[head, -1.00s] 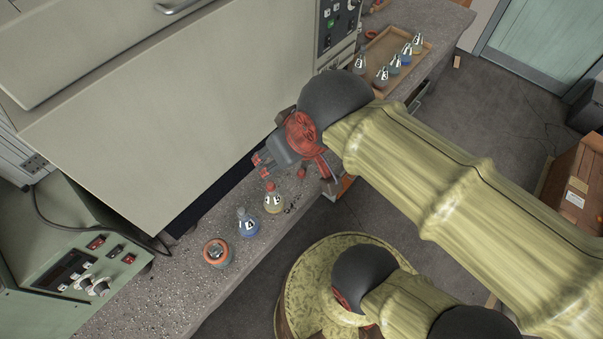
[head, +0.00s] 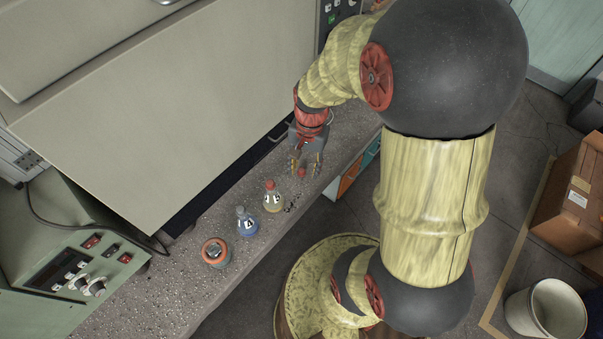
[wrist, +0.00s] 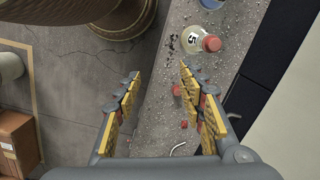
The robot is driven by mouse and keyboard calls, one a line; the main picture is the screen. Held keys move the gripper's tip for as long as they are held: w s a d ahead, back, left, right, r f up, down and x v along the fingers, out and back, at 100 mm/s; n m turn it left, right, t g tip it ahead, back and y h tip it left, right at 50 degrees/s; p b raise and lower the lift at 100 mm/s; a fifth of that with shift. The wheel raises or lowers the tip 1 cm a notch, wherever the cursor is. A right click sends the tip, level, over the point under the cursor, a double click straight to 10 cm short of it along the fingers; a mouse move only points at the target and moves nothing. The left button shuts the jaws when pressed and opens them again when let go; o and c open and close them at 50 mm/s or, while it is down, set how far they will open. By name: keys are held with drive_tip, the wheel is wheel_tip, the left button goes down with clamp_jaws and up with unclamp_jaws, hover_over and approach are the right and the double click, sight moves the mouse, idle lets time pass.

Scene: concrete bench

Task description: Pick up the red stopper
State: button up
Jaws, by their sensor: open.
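A small red stopper (head: 301,172) lies loose on the grey bench, near its front edge. In the wrist view the stopper (wrist: 177,90) appears between the fingers, close to the right-hand one. My gripper (head: 306,165) is open above it, fingers pointing down, with nothing held; its yellow-padded fingers also show in the wrist view (wrist: 160,76). I cannot tell how far above the stopper the fingertips are. A flask of yellowish liquid (head: 273,203) stands beside it with its own red stopper (wrist: 211,43) in its neck.
A blue flask (head: 247,226) and a round orange-rimmed container (head: 215,252) stand farther left on the bench (head: 190,285). A large pale cabinet panel (head: 170,110) rises behind. Small dark bits (wrist: 171,46) lie near the yellowish flask. Another small reddish piece (wrist: 184,124) shows in the wrist view.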

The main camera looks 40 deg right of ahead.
drive_tip(key=w+d+f+m, duration=0.2)
drive_tip(key=f+m, duration=0.4)
drive_tip(key=w+d+f+m, duration=0.2)
drive_tip(key=f+m, duration=0.4)
drive_tip(key=m+t, duration=0.2)
drive_tip(key=m, duration=0.8)
approach(302, 170)
drive_tip(key=shift+h, duration=0.3)
drive_tip(key=shift+w+a+f+b, duration=0.2)
drive_tip(key=shift+f+b, duration=0.4)
drive_tip(key=shift+f, duration=0.85)
drive_tip(key=shift+w+a+f+b, duration=0.1)
drive_tip(key=shift+w+f+b, duration=0.35)
drive_tip(key=shift+f, duration=1)
drive_tip(key=shift+w+a+f+b, duration=0.15)
drive_tip(key=shift+f+b, duration=0.6)
drive_tip(key=shift+f, duration=0.65)
drive_tip(key=shift+r, duration=0.1)
drive_tip(key=shift+c, duration=0.7)
drive_tip(key=c, duration=0.7)
drive_tip(key=shift+c, duration=0.3)
